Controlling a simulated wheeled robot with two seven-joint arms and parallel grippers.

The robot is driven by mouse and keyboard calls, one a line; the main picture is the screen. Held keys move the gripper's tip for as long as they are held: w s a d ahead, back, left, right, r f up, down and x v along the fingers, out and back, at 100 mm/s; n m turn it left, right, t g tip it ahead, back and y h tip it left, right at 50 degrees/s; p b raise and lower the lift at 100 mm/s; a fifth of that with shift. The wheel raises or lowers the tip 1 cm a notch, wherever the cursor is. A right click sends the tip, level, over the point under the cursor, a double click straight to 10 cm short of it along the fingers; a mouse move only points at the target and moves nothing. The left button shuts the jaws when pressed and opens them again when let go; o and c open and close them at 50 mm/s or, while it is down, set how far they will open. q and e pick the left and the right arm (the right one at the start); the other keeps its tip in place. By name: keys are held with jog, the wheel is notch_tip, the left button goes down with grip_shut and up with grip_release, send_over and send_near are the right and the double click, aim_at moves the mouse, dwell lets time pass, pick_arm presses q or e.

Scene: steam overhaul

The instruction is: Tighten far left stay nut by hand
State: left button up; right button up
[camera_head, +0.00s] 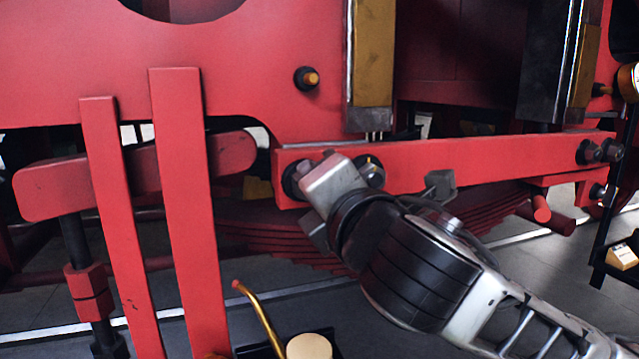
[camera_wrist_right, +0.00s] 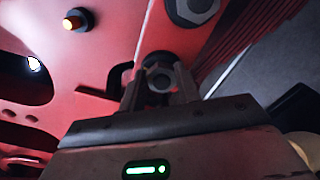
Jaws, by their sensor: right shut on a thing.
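The red stay bar (camera_head: 480,161) runs across the middle of the head view, with nuts at both ends. My right gripper (camera_head: 308,178) is at the bar's left end, over the far left stay nut, which it mostly hides there. In the right wrist view the jaws of my right gripper (camera_wrist_right: 160,92) are shut on the far left stay nut (camera_wrist_right: 160,76), one finger on each side. The nut sits on a dark round washer against the red plate. A second nut (camera_head: 372,171) is just right of the gripper. It also shows in the wrist view (camera_wrist_right: 196,8). My left gripper is not in view.
Two upright red bars (camera_head: 180,200) stand left of my gripper. A leaf spring (camera_head: 270,225) lies below the stay. More nuts (camera_head: 590,152) are at the bar's right end. A yellow-tipped stud (camera_head: 308,78) projects from the plate above. A curved brass pipe (camera_head: 258,315) stands below.

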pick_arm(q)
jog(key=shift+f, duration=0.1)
pick_arm(e)
jog(key=shift+m, duration=0.5)
jog(key=o, duration=1)
pick_arm(q)
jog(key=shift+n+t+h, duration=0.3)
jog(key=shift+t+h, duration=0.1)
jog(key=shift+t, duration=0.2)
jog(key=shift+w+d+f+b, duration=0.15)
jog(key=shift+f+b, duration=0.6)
jog(key=shift+b, duration=1.25)
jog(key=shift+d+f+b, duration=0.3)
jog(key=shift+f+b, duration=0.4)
jog(key=shift+b, duration=1.3)
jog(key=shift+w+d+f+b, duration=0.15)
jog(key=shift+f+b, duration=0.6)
jog(key=shift+b, duration=1.25)
pick_arm(e)
jog(key=shift+v, duration=8.05)
